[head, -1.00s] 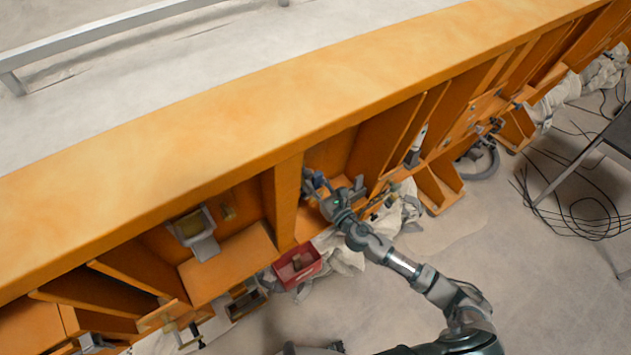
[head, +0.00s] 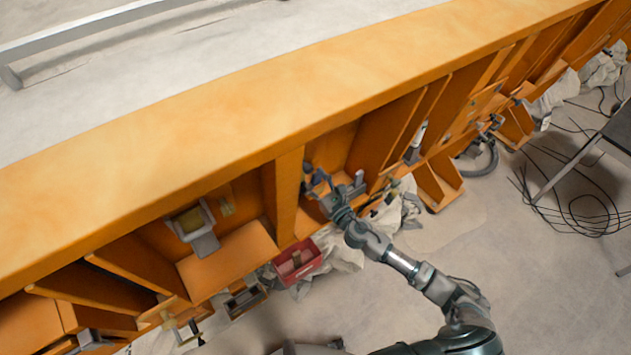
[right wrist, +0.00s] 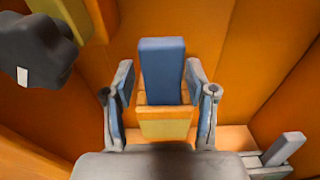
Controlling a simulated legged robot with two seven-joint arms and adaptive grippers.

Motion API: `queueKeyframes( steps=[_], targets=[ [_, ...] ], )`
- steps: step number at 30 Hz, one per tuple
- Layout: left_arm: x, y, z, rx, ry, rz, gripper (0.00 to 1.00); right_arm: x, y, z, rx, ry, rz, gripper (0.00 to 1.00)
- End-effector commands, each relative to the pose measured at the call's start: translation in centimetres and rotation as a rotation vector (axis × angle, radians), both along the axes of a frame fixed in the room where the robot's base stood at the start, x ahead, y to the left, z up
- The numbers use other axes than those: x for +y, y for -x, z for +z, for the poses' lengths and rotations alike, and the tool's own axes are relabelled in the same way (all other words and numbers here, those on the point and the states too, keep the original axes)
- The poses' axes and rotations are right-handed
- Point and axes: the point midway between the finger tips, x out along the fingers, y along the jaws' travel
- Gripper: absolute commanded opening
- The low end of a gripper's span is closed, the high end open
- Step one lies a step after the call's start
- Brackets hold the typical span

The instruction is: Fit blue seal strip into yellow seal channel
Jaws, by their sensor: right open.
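In the right wrist view a blue block-like piece, seemingly the blue seal strip (right wrist: 162,68), stands upright between the fingers of my right gripper (right wrist: 162,88). A yellow block (right wrist: 165,127), seemingly the yellow seal channel, is directly below it in the picture; I cannot tell whether the blue piece sits in it or behind it. The fingers are spread to either side, with a gap visible beside the blue piece. In the head view my right gripper (head: 318,180) reaches into an orange bay, and strip and channel are too small to make out. My left gripper is not in view.
Orange ribs (head: 288,195) wall the bay closely. A grey bracket (head: 357,184) stands right of my gripper; a dark block (right wrist: 36,50) is at the wrist view's upper left. A red bin (head: 298,262) and pale cloth lie below. Cables (head: 575,205) lie on the floor at right.

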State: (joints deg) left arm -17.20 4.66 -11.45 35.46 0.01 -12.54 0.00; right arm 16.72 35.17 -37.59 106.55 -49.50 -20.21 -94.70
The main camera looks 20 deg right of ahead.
Motion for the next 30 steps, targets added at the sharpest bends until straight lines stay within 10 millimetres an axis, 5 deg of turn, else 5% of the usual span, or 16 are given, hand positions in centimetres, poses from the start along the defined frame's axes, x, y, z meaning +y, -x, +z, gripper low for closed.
queueKeyframes(
  steps=[5, 18, 30],
  targets=[
    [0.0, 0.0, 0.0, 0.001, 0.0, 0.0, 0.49, -0.7, 1.8, -0.9, 0.012, 0.003, -0.001, 0.59],
    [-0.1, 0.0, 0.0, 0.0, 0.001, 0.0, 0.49, -3.4, 10.0, -1.4, 0.007, 0.001, -0.001, 0.59],
    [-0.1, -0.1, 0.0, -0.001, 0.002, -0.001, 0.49, -3.8, 11.2, -1.2, 0.0, 0.003, 0.001, 0.59]
  ],
)
